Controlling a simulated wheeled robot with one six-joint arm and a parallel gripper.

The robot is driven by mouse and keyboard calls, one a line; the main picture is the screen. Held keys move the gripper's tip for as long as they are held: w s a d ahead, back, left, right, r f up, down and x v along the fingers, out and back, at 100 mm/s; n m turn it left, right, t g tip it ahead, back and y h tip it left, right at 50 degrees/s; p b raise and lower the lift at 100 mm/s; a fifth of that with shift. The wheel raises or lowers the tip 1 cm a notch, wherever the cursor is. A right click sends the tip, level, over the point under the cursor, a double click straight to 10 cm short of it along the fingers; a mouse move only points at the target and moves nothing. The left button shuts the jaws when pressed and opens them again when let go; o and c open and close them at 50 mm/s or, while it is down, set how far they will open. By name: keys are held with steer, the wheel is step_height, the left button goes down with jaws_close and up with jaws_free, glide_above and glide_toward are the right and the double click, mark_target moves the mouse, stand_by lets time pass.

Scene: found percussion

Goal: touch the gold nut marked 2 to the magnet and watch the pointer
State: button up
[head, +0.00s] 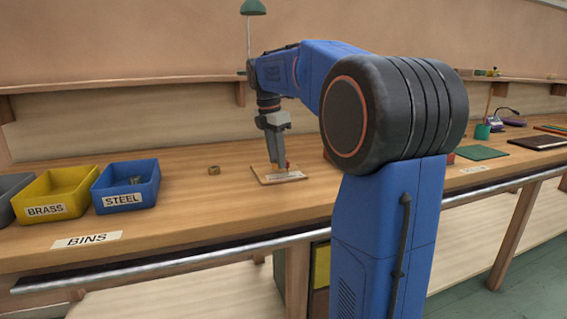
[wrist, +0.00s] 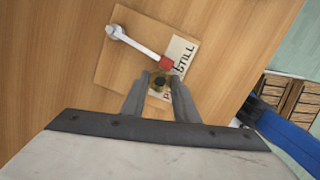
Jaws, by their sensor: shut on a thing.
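My gripper (head: 276,163) is low over a small wooden board (head: 262,178) on the bench. In the wrist view its fingers (wrist: 161,82) are shut on a gold nut (wrist: 159,87) with a dark hole; no number is legible. A white pointer arm (wrist: 138,42) lies across the board (wrist: 112,68), its round end at upper left. I cannot tell whether nut and block touch. The board's label (wrist: 182,53) reads STILL; its other word is partly hidden by the fingers.
Another nut (head: 214,170) sits on the bench left of the board. A yellow BRASS bin (head: 72,178) and a blue STEEL bin (head: 147,195) with pieces inside stand further left. A wall shelf (head: 150,83) runs behind. The bench between bins and board is mostly clear.

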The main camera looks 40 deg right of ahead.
steer(key=shift+s+d, duration=0.15)
steer(key=shift+d, duration=0.45)
stand_by(1.1)
steer(key=shift+a, duration=0.5)
steer(key=shift+w+a, duration=0.2)
steer(key=shift+a, duration=0.15)
steer(key=shift+w+a, duration=0.1)
steer(key=shift+a, duration=0.2)
steer(key=shift+w+a, duration=0.1)
steer(key=shift+a, duration=0.25)
steer(key=shift+w+a, duration=0.1)
steer(key=shift+a, duration=0.2)
stand_by(0.9)
steer(key=shift+w+a, duration=0.2)
steer(key=shift+a, duration=0.55)
steer(key=shift+w+a, duration=0.25)
steer(key=shift+a, duration=0.55)
steer(key=shift+w+a, duration=0.2)
steer(key=shift+a, duration=0.55)
step_height(320, 180, up, 8)
